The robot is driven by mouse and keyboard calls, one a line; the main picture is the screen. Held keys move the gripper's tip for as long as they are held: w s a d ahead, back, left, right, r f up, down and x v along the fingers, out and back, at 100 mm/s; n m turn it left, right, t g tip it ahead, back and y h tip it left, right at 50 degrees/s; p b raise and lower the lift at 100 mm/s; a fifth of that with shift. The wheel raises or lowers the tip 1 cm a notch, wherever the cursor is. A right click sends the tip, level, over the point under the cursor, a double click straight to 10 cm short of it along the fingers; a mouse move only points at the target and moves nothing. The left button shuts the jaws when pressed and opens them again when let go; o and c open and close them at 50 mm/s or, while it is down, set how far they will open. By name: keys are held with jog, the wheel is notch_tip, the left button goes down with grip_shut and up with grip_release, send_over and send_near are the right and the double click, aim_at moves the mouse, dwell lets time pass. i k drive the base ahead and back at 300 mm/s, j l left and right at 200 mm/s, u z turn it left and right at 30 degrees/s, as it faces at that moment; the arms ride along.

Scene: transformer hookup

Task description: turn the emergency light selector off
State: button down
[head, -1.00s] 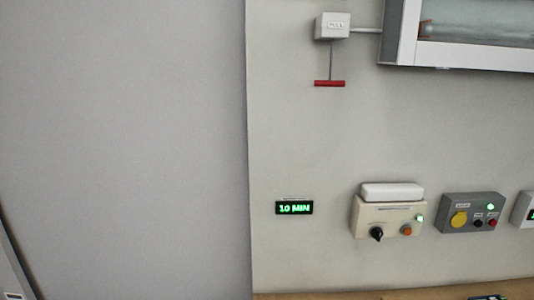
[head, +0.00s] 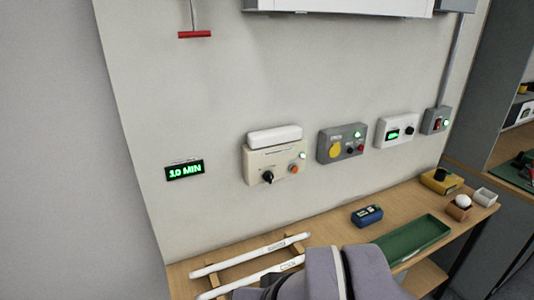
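A cream wall box (head: 256,162) with a white lamp (head: 274,136) on top is left of centre in the head view. It appears to be the emergency light unit; its small label is not readable. On its front are a black selector knob (head: 267,177), an orange button (head: 293,169) and a lit green indicator (head: 303,155). The knob's pointer position is too small to tell. My grey arm links show at the bottom, below the box and apart from it. My gripper is not in view.
A wooden bench (head: 335,237) runs below, with two white tubes (head: 250,255) on a rack, a blue device (head: 367,215) and a green tray (head: 412,240). A display (head: 184,170) reads 10 MIN. A grey box (head: 342,143) hangs to the right. A red pull handle (head: 194,34) hangs upper left.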

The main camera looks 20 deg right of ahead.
aim_at(268, 176)
jog(key=i+j+z, duration=0.1)
jog(key=j+z, duration=0.25)
jog(key=i+j+z, duration=0.1)
jog(key=j+z, duration=0.15)
jog(key=z, duration=0.15)
jog(key=j+z, duration=0.35)
jog(key=i+l, duration=0.05)
